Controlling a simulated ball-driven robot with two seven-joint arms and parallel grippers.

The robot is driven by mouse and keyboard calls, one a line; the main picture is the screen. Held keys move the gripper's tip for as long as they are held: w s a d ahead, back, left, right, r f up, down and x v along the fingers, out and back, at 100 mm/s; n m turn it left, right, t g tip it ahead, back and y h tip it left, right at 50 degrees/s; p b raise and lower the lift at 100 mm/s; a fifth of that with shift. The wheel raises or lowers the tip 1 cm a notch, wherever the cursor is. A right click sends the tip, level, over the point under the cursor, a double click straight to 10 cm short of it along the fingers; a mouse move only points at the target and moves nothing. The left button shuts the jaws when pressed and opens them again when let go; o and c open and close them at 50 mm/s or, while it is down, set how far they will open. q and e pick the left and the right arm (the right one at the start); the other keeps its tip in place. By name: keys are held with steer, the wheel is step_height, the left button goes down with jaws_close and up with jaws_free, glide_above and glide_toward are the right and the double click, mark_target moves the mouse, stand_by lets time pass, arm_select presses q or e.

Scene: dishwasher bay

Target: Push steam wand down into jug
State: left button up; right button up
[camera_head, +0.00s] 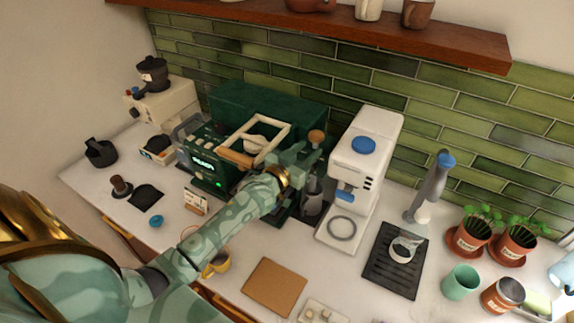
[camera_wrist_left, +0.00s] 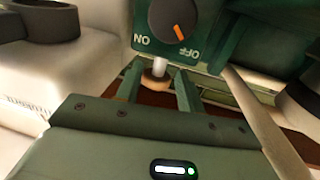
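My left gripper (camera_head: 302,160) is at the right end of the green espresso machine (camera_head: 262,104). In the left wrist view its two fingers (camera_wrist_left: 160,92) stand apart. Between and beyond them shows a thin pale rod with a wooden piece, which looks like the steam wand (camera_wrist_left: 158,68). I see no finger touching it. A dark metal vessel that looks like the jug (camera_head: 312,203) stands below the gripper, partly hidden by it. The wand's tip and its relation to the jug are hidden. My right gripper is not in view.
A dark ON/OFF knob (camera_wrist_left: 173,18) sits just above the rod. A white machine (camera_head: 362,170) stands close to the right of the gripper. A wooden shelf (camera_head: 330,27) hangs above.

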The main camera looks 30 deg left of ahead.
arm_select(q)
steer(key=s+a, duration=0.1)
steer(key=s, duration=0.9)
